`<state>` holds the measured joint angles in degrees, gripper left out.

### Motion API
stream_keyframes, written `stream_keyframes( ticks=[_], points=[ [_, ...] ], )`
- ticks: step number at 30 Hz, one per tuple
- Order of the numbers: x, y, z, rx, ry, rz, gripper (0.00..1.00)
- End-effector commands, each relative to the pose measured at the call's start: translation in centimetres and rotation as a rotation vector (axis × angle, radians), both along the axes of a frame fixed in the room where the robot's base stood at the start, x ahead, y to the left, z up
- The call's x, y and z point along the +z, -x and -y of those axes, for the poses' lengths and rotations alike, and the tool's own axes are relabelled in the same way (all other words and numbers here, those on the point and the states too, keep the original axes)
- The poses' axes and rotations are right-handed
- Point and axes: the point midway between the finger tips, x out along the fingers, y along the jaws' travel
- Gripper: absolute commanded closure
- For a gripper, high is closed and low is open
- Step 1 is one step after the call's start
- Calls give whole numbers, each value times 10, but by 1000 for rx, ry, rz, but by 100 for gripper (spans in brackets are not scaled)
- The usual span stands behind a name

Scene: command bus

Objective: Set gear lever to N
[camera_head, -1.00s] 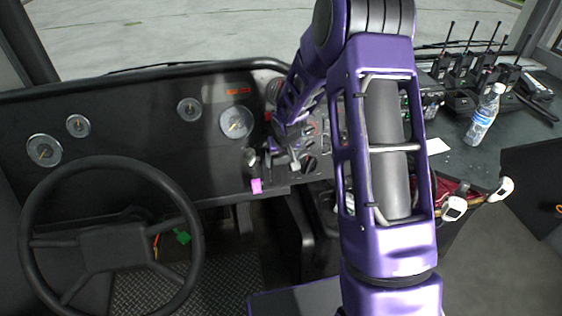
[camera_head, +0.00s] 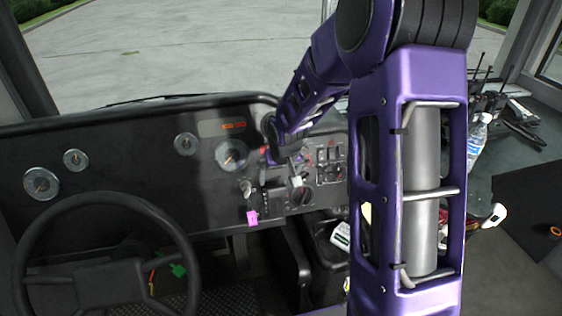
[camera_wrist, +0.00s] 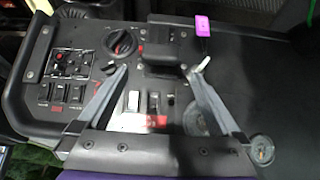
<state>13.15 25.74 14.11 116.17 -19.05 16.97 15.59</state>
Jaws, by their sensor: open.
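The gear lever (camera_wrist: 165,55) looks like a dark block on a black selector panel, seen in the wrist view between the round knob and the pink tag. Its exact position is too dark and small to read. In the head view the selector panel (camera_head: 265,200) shows on the dashboard, right of the pink tag. My gripper (camera_wrist: 157,74) is open and empty, its two grey fingers spread. In the wrist view the fingertips lie to either side of the lever and slightly below it. I cannot tell whether they touch anything.
A round knob (camera_wrist: 122,42), a pink tag (camera_wrist: 203,25) and rocker switches (camera_wrist: 60,93) sit around the selector. The steering wheel (camera_head: 95,262) stands at left. A bottle (camera_head: 479,140) stands on the right-hand counter. Floor space shows below the dashboard.

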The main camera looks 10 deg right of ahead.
Motion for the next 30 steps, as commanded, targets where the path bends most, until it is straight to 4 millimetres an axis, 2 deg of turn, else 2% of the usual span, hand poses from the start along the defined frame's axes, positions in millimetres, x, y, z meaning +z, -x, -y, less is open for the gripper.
stream_keyframes(
  ticks=[1,3,9,15,26,30],
  points=[
    [15,5,0,-1,1,4,0],
    [29,10,1,-2,0,3,0],
    [55,22,0,-1,1,2,0],
    [62,26,0,1,0,0,0],
    [62,26,0,0,0,0,0],
    [68,19,1,-2,6,24,0]
  ],
)
